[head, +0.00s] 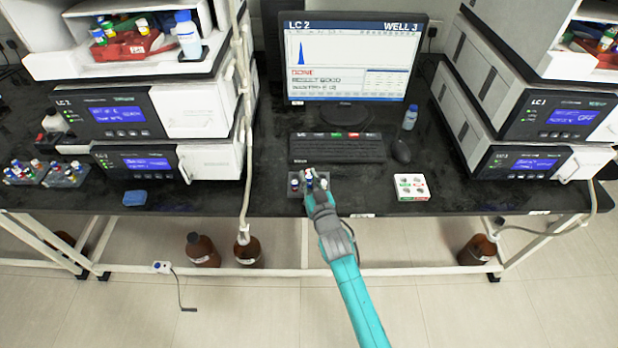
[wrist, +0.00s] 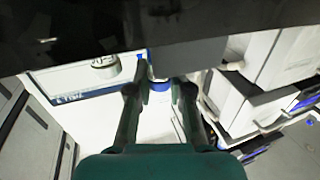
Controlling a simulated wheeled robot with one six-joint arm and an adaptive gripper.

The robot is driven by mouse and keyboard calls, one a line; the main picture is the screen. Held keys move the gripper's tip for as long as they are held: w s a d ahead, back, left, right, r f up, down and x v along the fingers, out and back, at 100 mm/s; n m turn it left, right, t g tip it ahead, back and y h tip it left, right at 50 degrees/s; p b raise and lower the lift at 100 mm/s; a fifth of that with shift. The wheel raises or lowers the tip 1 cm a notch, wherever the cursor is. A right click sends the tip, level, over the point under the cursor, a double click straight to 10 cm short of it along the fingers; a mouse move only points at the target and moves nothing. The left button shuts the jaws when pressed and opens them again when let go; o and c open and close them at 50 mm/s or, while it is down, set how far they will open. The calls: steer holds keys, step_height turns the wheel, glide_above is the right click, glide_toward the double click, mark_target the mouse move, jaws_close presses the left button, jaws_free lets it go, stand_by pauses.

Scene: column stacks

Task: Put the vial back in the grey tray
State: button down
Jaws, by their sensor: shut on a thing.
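The grey tray (head: 290,196) sits near the front edge of the black bench, below the keyboard, with small capped vials at it. My gripper (head: 311,189) is over the tray, partly hiding it. In the wrist view my gripper (wrist: 159,82) is shut on a vial (wrist: 158,86), of which a blue part shows between the fingertips. In the head view the held vial is hard to tell from the vials around it. Whether its base is inside a hole of the tray is hidden.
A white box (head: 411,187) with coloured round spots lies right of the tray. The keyboard (head: 337,148) and mouse (head: 400,151) are behind. Racks of vials (head: 65,175) and a blue block (head: 134,198) are at left. Bare bench lies either side of the tray.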

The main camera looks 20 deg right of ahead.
steer(key=shift+f, duration=1.1)
stand_by(0.6)
steer(key=c, duration=1)
jaws_free()
steer(key=shift+s, duration=0.1)
steer(key=s, duration=1.1)
steer(key=shift+s+a, duration=0.1)
steer(key=shift+s, duration=0.3)
